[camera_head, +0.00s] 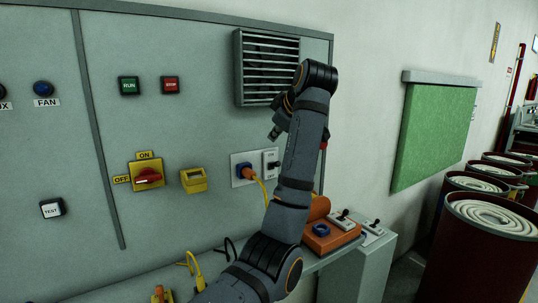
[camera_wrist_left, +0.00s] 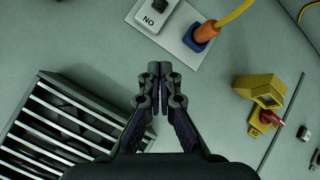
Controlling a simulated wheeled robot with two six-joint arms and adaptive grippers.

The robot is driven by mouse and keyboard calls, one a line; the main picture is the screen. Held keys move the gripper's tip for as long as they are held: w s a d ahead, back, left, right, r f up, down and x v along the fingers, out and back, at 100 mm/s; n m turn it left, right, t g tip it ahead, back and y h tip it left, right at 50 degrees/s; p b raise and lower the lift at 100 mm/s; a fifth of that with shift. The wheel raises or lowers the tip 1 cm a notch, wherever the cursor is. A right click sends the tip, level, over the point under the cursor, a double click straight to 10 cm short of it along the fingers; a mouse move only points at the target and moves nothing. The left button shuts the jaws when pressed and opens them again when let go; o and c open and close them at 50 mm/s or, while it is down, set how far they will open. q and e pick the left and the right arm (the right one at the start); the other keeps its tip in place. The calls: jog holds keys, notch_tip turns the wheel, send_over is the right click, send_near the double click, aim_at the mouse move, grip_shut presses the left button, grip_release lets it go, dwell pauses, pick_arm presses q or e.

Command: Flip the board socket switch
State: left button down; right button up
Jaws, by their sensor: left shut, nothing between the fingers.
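The board socket switch (camera_head: 271,163) is a white plate with a dark toggle, beside the blue board socket (camera_head: 244,172) with an orange plug in it. I cannot tell which way the toggle is tipped. The switch plate also shows at the top of the left wrist view (camera_wrist_left: 153,14), upside down and partly cut off, with the socket (camera_wrist_left: 200,37) beside it. My left gripper (camera_head: 275,133) is in front of the panel, above the switch in the head view. It is shut and empty, with its fingertips (camera_wrist_left: 159,68) together and apart from the switch. My right gripper is not in view.
A louvred vent (camera_head: 266,68) is above the switch. A yellow box (camera_head: 194,180) and a red rotary switch (camera_head: 148,178) are to its left. An orange unit (camera_head: 331,238) with toggles sits on the ledge below. Barrels (camera_head: 490,218) stand at right.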

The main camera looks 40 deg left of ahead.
pick_arm(q)
jog(key=d, duration=0.1)
send_over(275, 165)
jog(key=s+a, duration=0.1)
jog(key=s, duration=0.2)
notch_tip(275, 165, down, 5)
jog(key=f, duration=0.1)
jog(key=w+d+f+p, duration=0.1)
jog(key=f, duration=0.1)
jog(key=shift+w+d, duration=0.15)
jog(key=shift+w, duration=0.05)
jog(key=shift+w+d+f, duration=0.15)
jog(key=shift+d+f, duration=0.1)
jog(key=shift+f, duration=0.05)
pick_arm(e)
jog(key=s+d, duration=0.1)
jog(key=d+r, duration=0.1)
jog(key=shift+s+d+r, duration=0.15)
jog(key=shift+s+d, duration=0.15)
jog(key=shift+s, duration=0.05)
